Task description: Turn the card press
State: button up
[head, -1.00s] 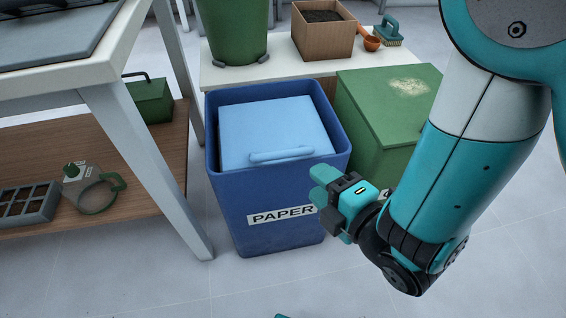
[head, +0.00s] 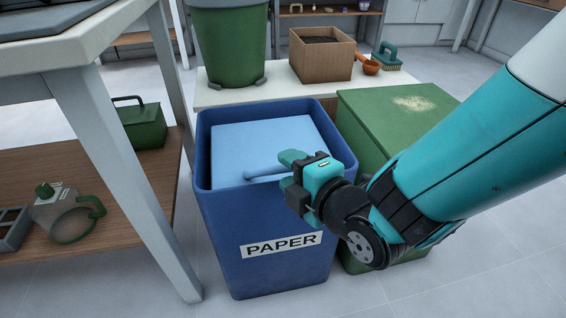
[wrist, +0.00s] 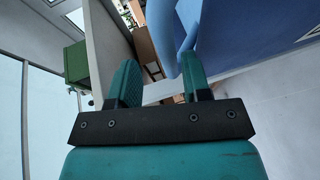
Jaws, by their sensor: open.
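The card press appears to be the light blue plate (head: 245,140) with a raised bar handle (head: 262,173), set inside the blue bin (head: 225,220) labelled PAPER. My gripper (head: 288,168) is open in front of the bin's near rim, close to the right end of the bar, and hides that end. In the wrist view my gripper's fingers (wrist: 160,78) stand apart with nothing held between them. The blue bin (wrist: 250,25) fills the upper right there, by the right finger. I cannot tell whether the fingers touch the rim or the bar.
A green box (head: 385,115) stands right of the bin, partly behind my arm. Behind is a low white table (head: 270,88) with a green bin (head: 230,45), a cardboard box (head: 322,58) and a brush (head: 386,58). A workbench leg (head: 135,190) stands close on the left.

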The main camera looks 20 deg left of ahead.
aim_at(280, 165)
jog(key=shift+b+x, duration=0.3)
jog(key=shift+x, duration=1.4)
grip_shut()
